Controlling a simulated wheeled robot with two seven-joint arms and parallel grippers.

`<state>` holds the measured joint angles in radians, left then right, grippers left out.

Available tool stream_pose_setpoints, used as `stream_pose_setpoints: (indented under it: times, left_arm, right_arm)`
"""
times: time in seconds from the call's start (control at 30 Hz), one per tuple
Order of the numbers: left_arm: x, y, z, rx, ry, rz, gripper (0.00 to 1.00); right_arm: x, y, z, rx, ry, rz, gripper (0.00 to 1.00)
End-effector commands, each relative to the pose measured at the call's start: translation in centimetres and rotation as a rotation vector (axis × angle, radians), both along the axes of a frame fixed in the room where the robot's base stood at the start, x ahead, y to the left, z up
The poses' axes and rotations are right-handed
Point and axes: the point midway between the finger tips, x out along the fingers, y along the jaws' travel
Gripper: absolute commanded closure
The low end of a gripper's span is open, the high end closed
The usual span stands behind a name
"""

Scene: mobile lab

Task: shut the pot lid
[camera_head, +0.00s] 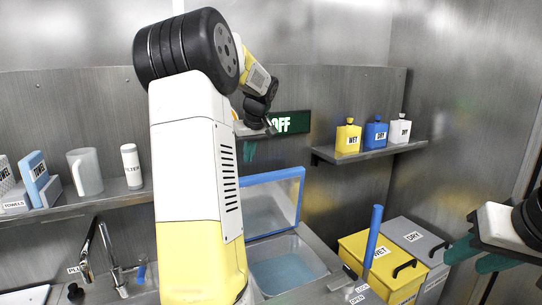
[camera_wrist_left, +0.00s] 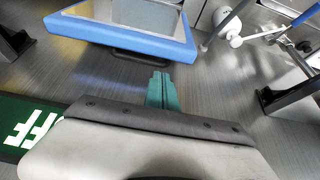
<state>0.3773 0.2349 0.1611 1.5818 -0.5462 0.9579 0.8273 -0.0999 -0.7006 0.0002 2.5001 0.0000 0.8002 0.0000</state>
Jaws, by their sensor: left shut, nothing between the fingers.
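The pot (camera_head: 322,268) is an open metal basin with light blue liquid inside, set in the counter. Its blue-rimmed lid (camera_head: 300,190) stands raised at the back of the pot, partly hidden by my left arm. In the left wrist view the lid (camera_wrist_left: 128,33) is at the top, with a dark handle bar along its near edge. My left gripper (camera_head: 249,150) is shut and empty, above and behind the lid. In the left wrist view its teal fingers (camera_wrist_left: 162,92) are together, apart from the lid. My right gripper (camera_head: 468,260) is open and empty at the right.
A blue lever (camera_head: 373,240) stands right of the pot, near yellow WET (camera_head: 365,250) and grey DRY (camera_head: 415,238) bins. Bottles stand on the right shelf (camera_head: 368,152). A green OFF sign (camera_head: 290,123) is on the back wall. A tap (camera_head: 115,262) is at the left.

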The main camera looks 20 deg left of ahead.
Motion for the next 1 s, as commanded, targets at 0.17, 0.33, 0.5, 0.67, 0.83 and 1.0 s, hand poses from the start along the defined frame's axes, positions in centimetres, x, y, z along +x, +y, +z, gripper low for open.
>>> stream_pose_setpoints:
  times: [0.17,0.33,0.5,0.67,0.83,1.0]
  left_arm:
    - [0.9,1.2,-3.3,-0.001,0.005,-0.001,1.00]
    - [1.7,1.9,-5.4,-0.001,0.004,-0.002,1.00]
    - [2.0,2.3,-6.3,0.000,0.001,-0.002,1.00]
    - [2.1,2.3,-6.5,0.001,0.001,-0.003,1.00]
    - [2.1,2.3,-6.4,0.000,0.000,-0.003,1.00]
    - [2.4,2.2,-6.4,0.010,-0.008,-0.004,1.00]
  right_arm:
    - [0.0,0.0,0.0,0.000,0.000,0.000,0.62]
    - [0.0,0.0,0.0,0.000,0.000,0.000,0.62]
    - [0.0,0.0,0.0,0.000,0.000,0.000,0.62]
    - [0.0,0.0,0.0,0.000,0.000,0.000,0.62]
    - [0.0,0.0,0.0,0.000,0.000,0.000,0.62]
    - [0.0,0.0,0.0,0.000,0.000,0.000,0.62]
